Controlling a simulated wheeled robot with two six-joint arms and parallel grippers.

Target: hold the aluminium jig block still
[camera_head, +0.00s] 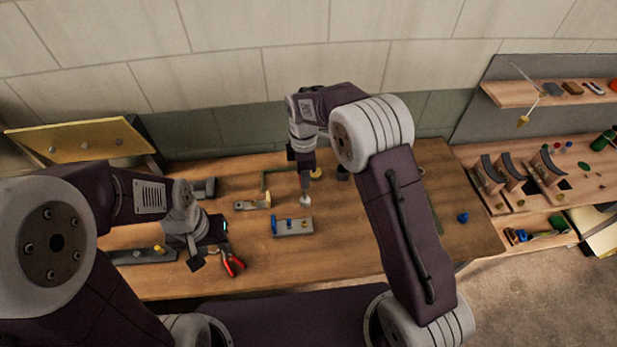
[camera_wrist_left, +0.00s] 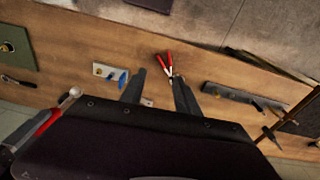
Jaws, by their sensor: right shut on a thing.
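The aluminium jig block appears to be the grey block (camera_head: 295,227) with blue fittings, lying on the bench's middle. In the left wrist view a pale block with a blue fitting (camera_wrist_left: 109,74) lies left of the fingers. My left gripper (camera_head: 212,256) is left of the block and apart from it, by the red-handled pliers (camera_head: 232,264). Its fingers (camera_wrist_left: 158,85) are spread with nothing held between them. My right gripper (camera_head: 306,180) is shut on a slim grey tool with a pale round end (camera_head: 306,200), just behind the block; its grip is partly hidden.
The wooden bench (camera_head: 350,262) is clear in front of the block. A small tan piece (camera_head: 252,204) lies behind it to the left. A dark bar (camera_head: 140,257) lies at the left. A yellow panel (camera_head: 80,139) leans at the far left.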

